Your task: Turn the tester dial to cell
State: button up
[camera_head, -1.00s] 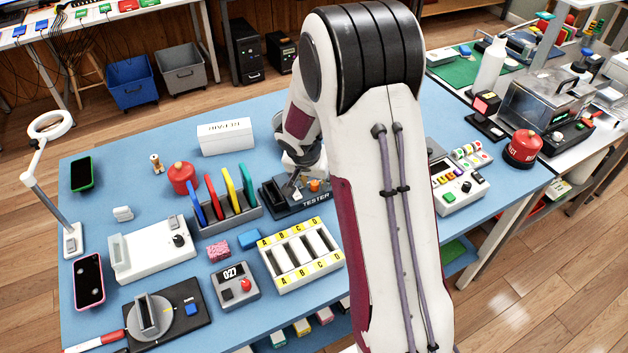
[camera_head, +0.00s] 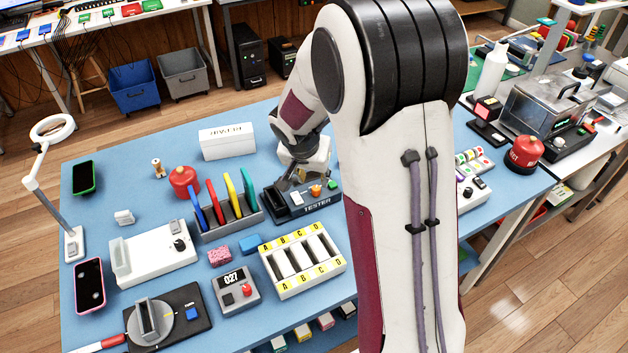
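The black tester (camera_head: 318,207), with "TESTER" on its front, stands near the middle of the blue table in the head view. An orange knob (camera_head: 316,190) stands on its top, and a small green part is to the right of it. I cannot read any dial marking or where the knob points. My gripper (camera_head: 287,184) is over the left part of the tester, left of the orange knob and apart from it in the picture. Its fingers are small and dark, and I cannot tell their opening.
A rack of coloured cards (camera_head: 230,222) stands just left of the tester. A white box (camera_head: 227,141) is behind, and a tray marked A to D (camera_head: 302,262) in front. My arm hides the table's right part. A red canister (camera_head: 184,181) stands further left.

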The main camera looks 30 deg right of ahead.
jog(key=shift+v, duration=2.7)
jog(key=s+a+r+n+y, duration=0.1)
jog(key=s+a+r+n, duration=0.2)
jog(key=s, duration=0.5)
jog(key=s+a+r+n+t+y, duration=0.1)
jog(key=s+a+r, duration=0.3)
jog(key=s, duration=0.5)
jog(key=s+a+r+n+t+y, duration=0.1)
jog(key=s+a+r+n, duration=0.3)
jog(key=s, duration=0.5)
jog(key=shift+s+r+n, duration=0.25)
jog(key=shift+r+n, duration=0.05)
jog(key=shift+r, duration=0.7)
